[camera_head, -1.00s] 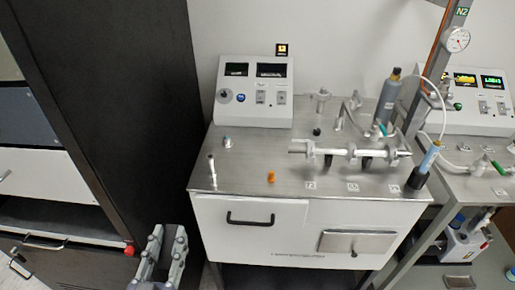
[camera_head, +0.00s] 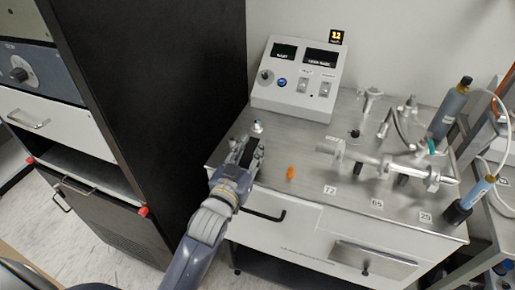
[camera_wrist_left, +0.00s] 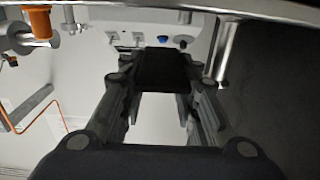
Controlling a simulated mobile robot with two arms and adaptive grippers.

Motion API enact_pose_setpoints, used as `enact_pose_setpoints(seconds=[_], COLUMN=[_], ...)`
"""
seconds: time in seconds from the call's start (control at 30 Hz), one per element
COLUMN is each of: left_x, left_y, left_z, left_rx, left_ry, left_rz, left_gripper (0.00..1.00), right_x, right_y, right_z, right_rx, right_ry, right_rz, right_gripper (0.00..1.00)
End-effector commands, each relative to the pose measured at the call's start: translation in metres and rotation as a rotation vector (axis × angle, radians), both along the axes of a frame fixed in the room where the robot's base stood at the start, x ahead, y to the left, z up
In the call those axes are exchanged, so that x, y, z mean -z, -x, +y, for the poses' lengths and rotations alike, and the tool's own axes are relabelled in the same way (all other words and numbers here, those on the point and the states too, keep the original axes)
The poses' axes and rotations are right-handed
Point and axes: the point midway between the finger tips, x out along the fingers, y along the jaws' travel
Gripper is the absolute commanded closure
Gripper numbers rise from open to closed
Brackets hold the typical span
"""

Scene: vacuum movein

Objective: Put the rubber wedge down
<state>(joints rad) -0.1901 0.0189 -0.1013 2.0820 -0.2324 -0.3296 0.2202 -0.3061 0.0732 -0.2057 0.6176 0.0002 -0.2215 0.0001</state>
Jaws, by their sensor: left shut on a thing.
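My left gripper (camera_head: 248,150) reaches over the left front part of the steel bench top (camera_head: 310,201). It is shut on a black block, the rubber wedge, which shows between the fingers in the left wrist view (camera_wrist_left: 160,68). In the head view the wedge is hard to tell from the dark finger parts. I cannot tell whether it touches the bench. My right gripper is not in view.
An orange piece (camera_head: 291,173) stands to the right of the gripper. A control box (camera_head: 298,88) is at the back. Glassware and a metal tube (camera_head: 380,163) fill the right side. A black cabinet (camera_head: 150,110) rises at the left.

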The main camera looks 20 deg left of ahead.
Motion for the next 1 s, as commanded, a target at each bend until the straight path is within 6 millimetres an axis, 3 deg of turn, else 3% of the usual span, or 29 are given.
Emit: enact_pose_setpoints(seconds=[0.1, 0.27, 0.57, 0.97, 1.0], left_x=[0.001, 0.003, 0.037, 0.043, 0.042], left_y=[-0.023, -0.037, -0.037, -0.037, -0.037], left_z=[-0.003, -0.005, -0.006, -0.006, -0.005], left_rx=[0.0, 0.0, 0.0, 0.0, 0.0], left_ry=[0.0, -0.001, 0.0, -0.001, -0.001], left_rz=[0.0, 0.0, 0.002, 0.0, 0.0], left_gripper=[0.95, 0.95, 0.95, 0.95, 0.64], right_x=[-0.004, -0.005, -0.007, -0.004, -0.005], right_y=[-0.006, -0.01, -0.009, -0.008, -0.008], right_z=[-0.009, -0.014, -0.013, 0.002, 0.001], right_rx=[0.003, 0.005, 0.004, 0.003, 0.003], right_ry=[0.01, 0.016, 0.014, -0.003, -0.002], right_rz=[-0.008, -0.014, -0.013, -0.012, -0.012], right_gripper=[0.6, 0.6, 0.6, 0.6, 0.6])
